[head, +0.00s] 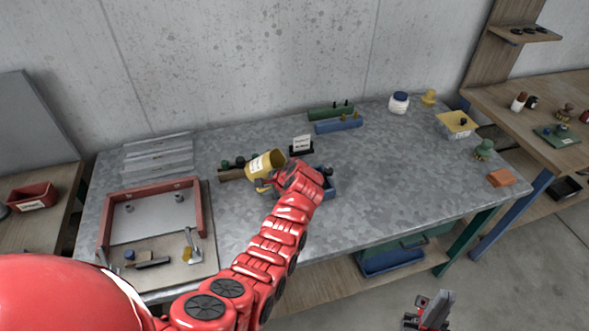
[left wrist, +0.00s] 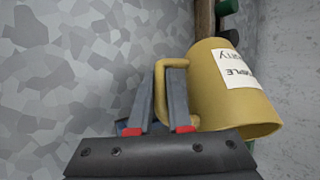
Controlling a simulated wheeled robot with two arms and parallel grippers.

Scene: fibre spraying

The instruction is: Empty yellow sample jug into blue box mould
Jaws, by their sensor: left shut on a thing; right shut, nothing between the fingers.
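The yellow sample jug (head: 254,170) has a white label and hangs tilted above the table, its mouth towards the right in the head view. It also shows in the left wrist view (left wrist: 210,85), with its handle between my fingers. My left gripper (head: 282,177) is shut on this handle; the left wrist view shows both fingers (left wrist: 160,90). The blue box mould (head: 332,190) lies on the table just right of the jug, mostly hidden by my gripper. The jug's contents do not show. My right gripper (head: 428,311) is shut and empty, low in front of the table.
A small sign (head: 302,144) stands behind the mould. The table's right middle is clear.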

